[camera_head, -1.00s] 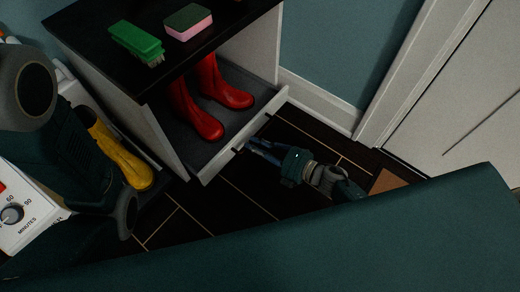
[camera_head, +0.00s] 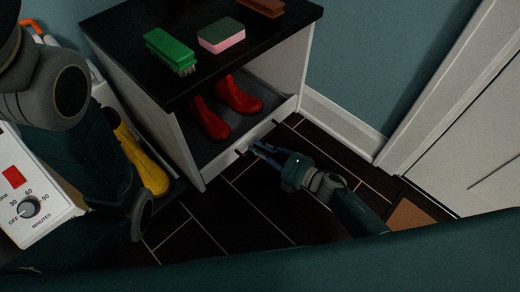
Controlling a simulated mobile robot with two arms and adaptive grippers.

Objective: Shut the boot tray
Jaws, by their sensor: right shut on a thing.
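The boot tray (camera_head: 222,166) is a grey pull-out tray with a white front and a dark handle, low in a white cabinet with a black top. Its front is close to the cabinet's front edges. A pair of red boots (camera_head: 238,97) stands upright on it, partly under the cabinet top. My right gripper (camera_head: 258,149) is at the tray's front and shut on its handle; the fingertips are small and dark here. My left arm shows at the left edge, but its gripper is out of view.
On the cabinet top (camera_head: 120,38) lie a green brush (camera_head: 168,48), a green-and-pink sponge (camera_head: 222,37) and a brown block-like item (camera_head: 262,7). Yellow boots (camera_head: 143,165) and a white panel with a dial (camera_head: 30,207) are at left. Dark floor lies before the cabinet.

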